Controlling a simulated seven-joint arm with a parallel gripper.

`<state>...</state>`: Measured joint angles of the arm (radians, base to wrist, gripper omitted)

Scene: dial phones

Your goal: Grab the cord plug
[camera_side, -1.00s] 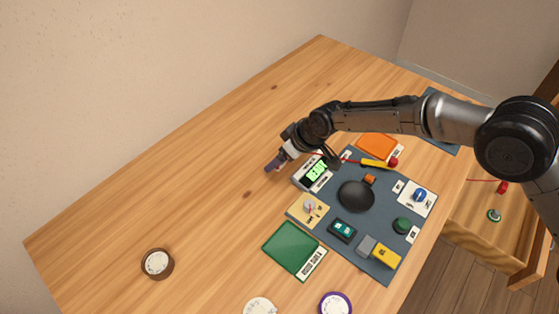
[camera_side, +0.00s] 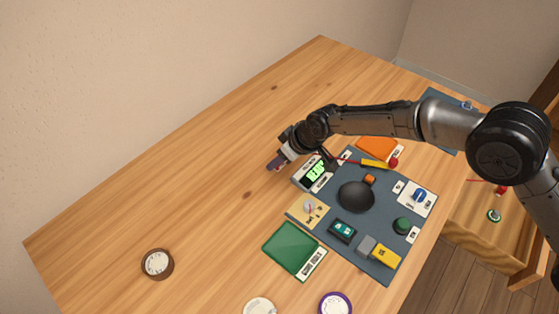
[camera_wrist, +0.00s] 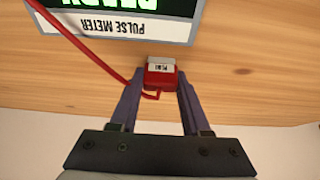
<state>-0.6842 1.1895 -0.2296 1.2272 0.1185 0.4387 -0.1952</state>
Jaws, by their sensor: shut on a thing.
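The red cord plug (camera_wrist: 160,76) with a small white label sits between the two fingertips of my gripper (camera_wrist: 159,82) in the wrist view. The fingers are shut on its sides. A red cord (camera_wrist: 85,42) runs from the upper left to the plug. In the side view my gripper (camera_side: 276,164) is low at the left of the pulse meter (camera_side: 315,172); the plug is too small to make out there. The pulse meter's labelled edge (camera_wrist: 110,25) and lit green screen show at the top of the wrist view.
Round dials (camera_side: 157,263) stand near the front.

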